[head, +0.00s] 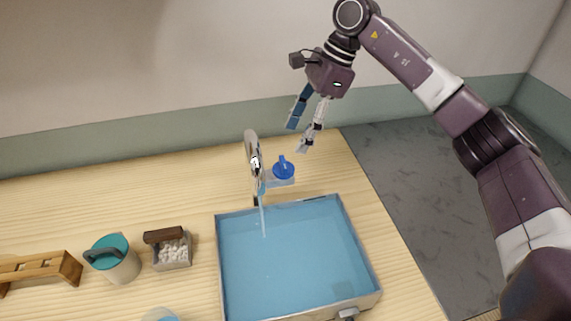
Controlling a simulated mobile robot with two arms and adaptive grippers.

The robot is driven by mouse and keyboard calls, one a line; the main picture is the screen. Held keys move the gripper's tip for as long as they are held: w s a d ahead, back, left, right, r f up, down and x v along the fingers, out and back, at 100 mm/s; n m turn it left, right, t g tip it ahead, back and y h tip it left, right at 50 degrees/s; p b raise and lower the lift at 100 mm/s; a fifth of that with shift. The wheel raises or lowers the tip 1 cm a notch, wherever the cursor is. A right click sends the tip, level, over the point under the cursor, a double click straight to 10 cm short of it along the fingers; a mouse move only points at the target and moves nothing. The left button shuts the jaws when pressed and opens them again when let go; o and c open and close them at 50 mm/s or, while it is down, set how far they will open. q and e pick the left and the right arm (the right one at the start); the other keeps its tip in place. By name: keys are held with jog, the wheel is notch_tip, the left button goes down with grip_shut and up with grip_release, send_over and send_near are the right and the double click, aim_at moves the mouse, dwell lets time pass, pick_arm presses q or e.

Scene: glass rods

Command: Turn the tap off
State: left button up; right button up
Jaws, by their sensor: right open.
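The tap (253,155) is a chrome curved spout at the back of the table. A thin stream of water (263,218) falls from it into the basin. A round blue handle (284,170) sits just right of the spout. My right gripper (298,139) is open and empty, above and slightly right of the blue handle in the picture, apart from it. My left gripper is not in view.
A wide basin (217,262) with blue inside stands in front of the tap. To its left are a small box of white pieces (172,253), a teal-lidded pot (118,263) and a wooden rack (62,268). The table's right edge borders grey floor (420,185).

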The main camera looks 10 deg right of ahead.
aim_at(284, 161)
jog(key=p+x, duration=0.3)
jog(key=x, duration=0.4)
jog(key=shift+f, duration=0.1)
jog(key=shift+a+f, duration=0.2)
jog(key=shift+f, duration=0.15)
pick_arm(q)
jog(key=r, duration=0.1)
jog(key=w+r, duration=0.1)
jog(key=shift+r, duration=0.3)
pick_arm(e)
jog(key=shift+s, duration=0.1)
jog(key=shift+c, duration=0.9)
jog(key=c, duration=1)
